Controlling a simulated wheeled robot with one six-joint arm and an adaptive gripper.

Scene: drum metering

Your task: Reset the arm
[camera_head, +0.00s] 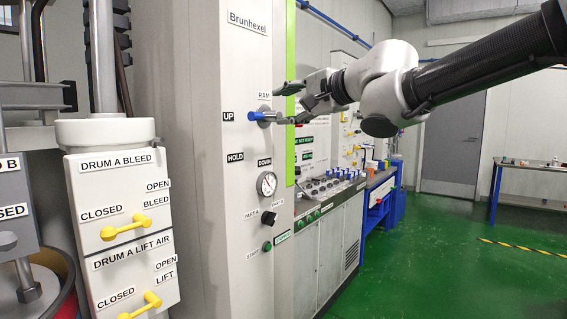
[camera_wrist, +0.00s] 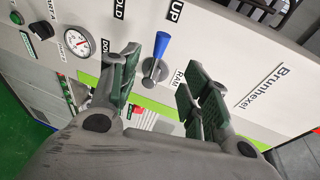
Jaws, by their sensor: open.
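My gripper (camera_head: 284,103) reaches in from the right toward the tall Brunhexel cabinet, its jaws open and empty. In the wrist view the two green-padded fingers (camera_wrist: 158,74) stand apart, with the blue-handled RAM lever (camera_wrist: 160,50) showing between and beyond them. The RAM lever (camera_head: 262,116) is turned toward the UP label. I cannot tell exactly how far the fingertips are from it; no grip on it shows. My arm stretches to the upper right, clear of the floor.
The Brunhexel cabinet (camera_head: 210,200) carries a gauge (camera_head: 267,184), a black selector (camera_head: 268,218) and a green button (camera_head: 267,246). Yellow drum valves (camera_head: 125,228) are at left. A control bench (camera_head: 325,190) stands behind. Green floor (camera_head: 440,260) is open at right.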

